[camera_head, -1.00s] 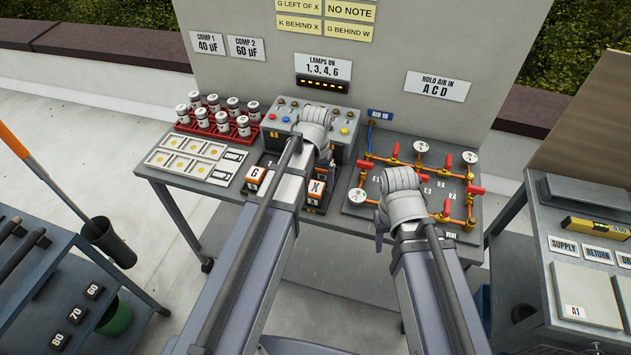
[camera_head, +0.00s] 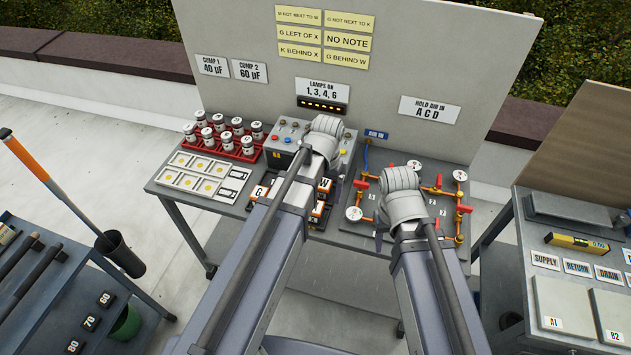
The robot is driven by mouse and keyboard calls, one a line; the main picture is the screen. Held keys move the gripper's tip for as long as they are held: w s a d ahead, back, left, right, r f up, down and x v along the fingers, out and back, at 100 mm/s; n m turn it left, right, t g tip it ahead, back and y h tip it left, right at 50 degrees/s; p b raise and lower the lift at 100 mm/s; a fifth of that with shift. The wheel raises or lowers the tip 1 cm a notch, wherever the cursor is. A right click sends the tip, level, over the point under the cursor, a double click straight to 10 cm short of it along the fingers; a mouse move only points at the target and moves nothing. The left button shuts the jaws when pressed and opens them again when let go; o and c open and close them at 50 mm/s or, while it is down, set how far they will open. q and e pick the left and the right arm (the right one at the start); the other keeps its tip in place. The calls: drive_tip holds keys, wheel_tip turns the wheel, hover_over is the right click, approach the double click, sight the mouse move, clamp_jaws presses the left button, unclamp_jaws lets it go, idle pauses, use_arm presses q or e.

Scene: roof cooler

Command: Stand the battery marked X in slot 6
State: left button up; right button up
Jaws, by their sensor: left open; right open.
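I cannot make out the X mark or slot 6; my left arm covers much of the holder. My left gripper (camera_head: 335,188) is open, mostly hidden behind its wrist, near the blocks' right side. My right gripper (camera_head: 380,234) is open, largely hidden by its wrist, over the pipe panel's front left.
A panel of copper pipes, gauges and red valves (camera_head: 459,209) stands right of the holder. A red rack of capacitors (camera_head: 223,147) and a lamp box (camera_head: 284,134) stand behind. Yellow note cards (camera_head: 348,40) hang on the backboard. Side carts flank the bench.

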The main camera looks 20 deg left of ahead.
use_arm(q)
drive_tip(key=s+d+m+y, duration=0.1)
drive_tip(key=s+d+m, duration=0.1)
drive_tip(key=s+d, duration=0.5)
drive_tip(key=s, duration=0.4)
drive_tip(key=shift+s+d+m, duration=0.25)
drive_tip(key=shift+s+m, duration=0.05)
